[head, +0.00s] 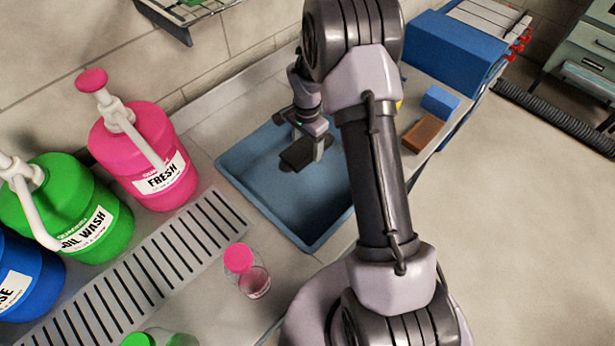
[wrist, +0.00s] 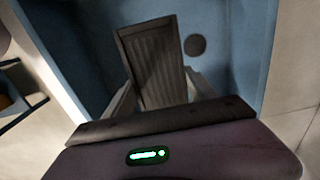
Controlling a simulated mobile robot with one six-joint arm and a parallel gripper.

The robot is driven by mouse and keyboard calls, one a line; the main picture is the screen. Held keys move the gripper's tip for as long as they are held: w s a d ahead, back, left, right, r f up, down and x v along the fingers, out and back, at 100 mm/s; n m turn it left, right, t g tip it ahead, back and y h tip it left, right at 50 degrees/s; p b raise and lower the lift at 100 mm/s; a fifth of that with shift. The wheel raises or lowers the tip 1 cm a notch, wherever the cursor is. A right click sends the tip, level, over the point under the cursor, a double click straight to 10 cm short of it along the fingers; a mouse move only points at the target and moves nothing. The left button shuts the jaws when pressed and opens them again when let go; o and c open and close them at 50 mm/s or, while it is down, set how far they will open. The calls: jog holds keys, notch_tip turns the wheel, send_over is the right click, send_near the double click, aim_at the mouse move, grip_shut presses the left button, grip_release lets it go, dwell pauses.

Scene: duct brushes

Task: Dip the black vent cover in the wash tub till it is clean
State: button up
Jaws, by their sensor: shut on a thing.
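The black vent cover (head: 297,155) is a small dark slatted plate. It is inside the blue wash tub (head: 316,232), over the floor near the tub's middle. In the wrist view the vent cover (wrist: 155,62) stands between my two fingers, its ribbed face showing. My gripper (head: 308,148) is shut on it from above; its fingers also show in the wrist view (wrist: 163,92). I cannot tell whether the cover touches the tub floor or liquid, or how dirty it is. A dark round spot (wrist: 195,45) shows on the tub floor beside it.
A pink FRESH jug (head: 150,150), a green wash jug (head: 70,215) and a blue jug (head: 25,275) with pumps line the left. A slotted grate (head: 150,270) and pink-capped bottle (head: 250,275) are in front. A blue block (head: 440,101) and brown block (head: 422,132) lie right of the tub.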

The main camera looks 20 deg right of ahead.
jog(key=shift+r, duration=0.1)
jog(key=shift+r+p, duration=1.2)
jog(key=shift+r, duration=0.8)
jog(key=shift+f, duration=0.15)
